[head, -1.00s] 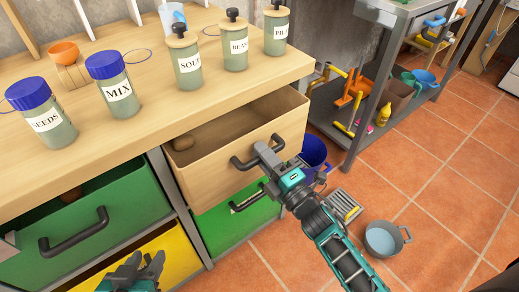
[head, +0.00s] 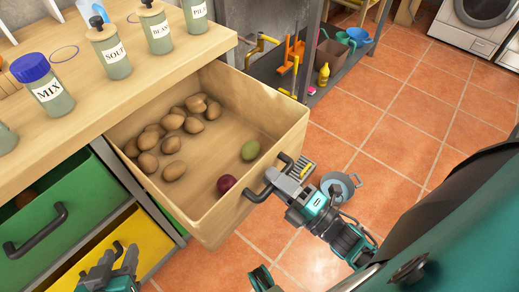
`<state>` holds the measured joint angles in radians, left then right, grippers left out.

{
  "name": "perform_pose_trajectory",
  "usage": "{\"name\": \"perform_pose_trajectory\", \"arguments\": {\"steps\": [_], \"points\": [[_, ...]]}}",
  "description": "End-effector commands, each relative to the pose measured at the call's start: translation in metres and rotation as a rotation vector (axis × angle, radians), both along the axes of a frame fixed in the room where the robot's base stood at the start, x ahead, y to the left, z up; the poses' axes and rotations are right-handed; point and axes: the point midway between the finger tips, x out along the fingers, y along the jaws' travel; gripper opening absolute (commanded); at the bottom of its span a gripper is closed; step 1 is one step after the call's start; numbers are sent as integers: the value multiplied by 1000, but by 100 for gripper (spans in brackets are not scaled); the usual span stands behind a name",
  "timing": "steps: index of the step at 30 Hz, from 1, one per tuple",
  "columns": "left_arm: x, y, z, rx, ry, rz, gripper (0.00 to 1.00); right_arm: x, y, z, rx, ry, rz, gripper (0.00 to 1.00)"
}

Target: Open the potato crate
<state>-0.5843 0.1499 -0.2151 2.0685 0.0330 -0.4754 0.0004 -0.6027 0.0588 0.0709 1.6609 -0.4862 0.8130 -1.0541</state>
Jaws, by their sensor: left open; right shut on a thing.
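The potato crate (head: 222,212) is a light wooden drawer pulled well out from under the wooden counter. Several brown potatoes (head: 172,122) lie towards its back left. A dark red round thing (head: 226,183) and a green oval thing (head: 250,150) lie near its front. My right gripper (head: 272,181) is shut on the dark handle (head: 256,195) on the crate's front. My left gripper (head: 115,262) is open and empty at the bottom left, in front of the yellow crate.
A green crate (head: 60,205) with a dark handle and a yellow crate (head: 140,240) sit left of and below the potato crate. Labelled jars, such as MIX (head: 45,88), stand on the counter (head: 105,100). A grey bucket (head: 340,185) stands on the tiled floor, right of my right gripper.

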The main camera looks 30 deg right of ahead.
Motion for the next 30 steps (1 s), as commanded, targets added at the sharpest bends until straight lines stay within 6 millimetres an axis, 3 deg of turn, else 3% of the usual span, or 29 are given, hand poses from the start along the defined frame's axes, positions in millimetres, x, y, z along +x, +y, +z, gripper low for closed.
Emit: {"name": "perform_pose_trajectory", "arguments": {"steps": [6,18,19,24,30], "points": [[0,1,1,2,0,1,43,-13,-5,0,0,0,0,0],[-7,2,-6,5,18,3,43,-14,-6,0,0,-1,0,0],[-7,2,-7,5,18,3,43,-14,-6,0,0,-1,0,26],[-7,2,-7,5,18,3,43,-14,-5,0,0,-1,0,42],[-7,2,-5,4,17,3,43,-14,-5,0,0,-1,0,42]]}}
